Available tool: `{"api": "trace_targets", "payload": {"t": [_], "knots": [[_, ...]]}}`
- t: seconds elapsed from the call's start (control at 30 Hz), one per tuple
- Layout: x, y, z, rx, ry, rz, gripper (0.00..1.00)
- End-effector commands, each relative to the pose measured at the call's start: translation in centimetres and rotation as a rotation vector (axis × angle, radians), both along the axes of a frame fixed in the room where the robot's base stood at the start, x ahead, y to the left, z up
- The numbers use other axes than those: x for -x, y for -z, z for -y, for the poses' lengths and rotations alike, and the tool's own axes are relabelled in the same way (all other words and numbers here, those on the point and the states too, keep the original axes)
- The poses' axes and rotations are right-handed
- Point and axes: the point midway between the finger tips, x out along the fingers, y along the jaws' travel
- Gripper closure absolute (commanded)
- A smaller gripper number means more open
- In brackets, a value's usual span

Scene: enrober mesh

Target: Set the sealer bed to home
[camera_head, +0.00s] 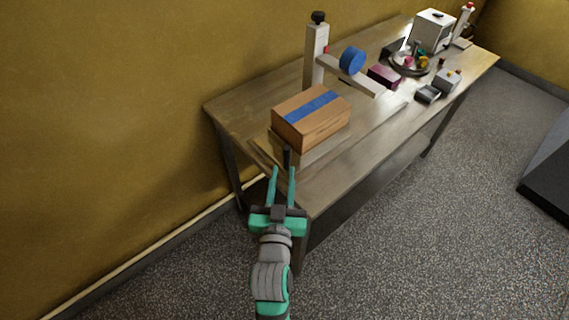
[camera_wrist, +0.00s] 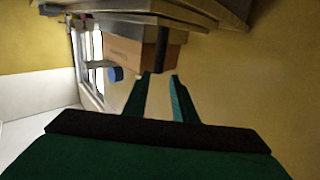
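The sealer stands on the table, with a pale upright post (camera_head: 315,58), a black knob on top, and an arm carrying a blue tape roll (camera_head: 352,61). Its bed (camera_head: 322,149) is a pale slab under a brown carton (camera_head: 318,124) with a blue tape strip on top. A dark upright handle (camera_head: 287,156) shows at the bed's near left end. My gripper (camera_head: 282,171) is open, its green fingers apart, just in front of the handle; whether they touch it I cannot tell. In the wrist view, the open fingers (camera_wrist: 162,82) have nothing visible between them, and the carton (camera_wrist: 138,52) appears upside down beyond.
The wooden table (camera_head: 240,107) runs along the yellow wall. Farther along it are a dark red box (camera_head: 384,76), a round tray (camera_head: 397,68) of small items, a grey block (camera_head: 448,80) and a white machine (camera_head: 434,28).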

Motion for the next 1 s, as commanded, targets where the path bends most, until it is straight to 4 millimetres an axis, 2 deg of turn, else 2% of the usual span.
{"api": "trace_targets", "payload": {"t": [0.23, 0.83, 1.0], "knots": [[1.6, 0.0, -0.4, -0.001, -0.005, 0.0, 0.75], [1.8, 0.0, 0.0, -0.001, 0.002, 0.0, 0.75], [3.0, 1.5, -0.2, 0.002, -0.01, -0.018, 0.75]]}}
